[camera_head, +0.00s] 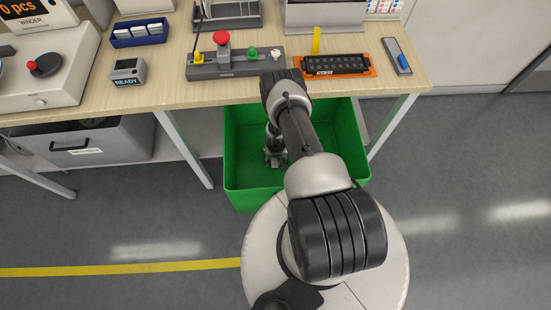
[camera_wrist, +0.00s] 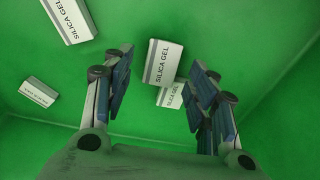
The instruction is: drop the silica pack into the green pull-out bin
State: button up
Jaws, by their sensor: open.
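The green pull-out bin (camera_head: 245,178) stands out from under the workbench in the head view. My gripper (camera_head: 275,156) reaches down inside it. In the wrist view, my gripper (camera_wrist: 162,84) is open, with its two fingers apart and the green bin wall and floor (camera_wrist: 150,118) around them. A white silica pack (camera_wrist: 163,62) marked "SILICA GEL" shows between the fingertips, apart from both. It overlaps another silica pack (camera_wrist: 171,96). More white packs show at the upper left (camera_wrist: 70,16) and left (camera_wrist: 38,92). I cannot tell which pack was held, or whether each one rests on the floor.
The workbench edge (camera_head: 120,112) runs just above and behind the bin. On it are a control box with a red button (camera_head: 222,55) and an orange tray (camera_head: 335,68). A grey drawer (camera_head: 90,142) is to the left. The floor in front (camera_head: 120,215) is clear.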

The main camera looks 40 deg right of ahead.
aim_at(276, 166)
notch_tip(276, 166, up, 11)
jog(key=s+p, duration=0.1)
jog(key=p, duration=0.3)
jog(key=shift+s+a, duration=0.15)
jog(key=shift+a, duration=0.25)
jog(key=shift+r, duration=0.1)
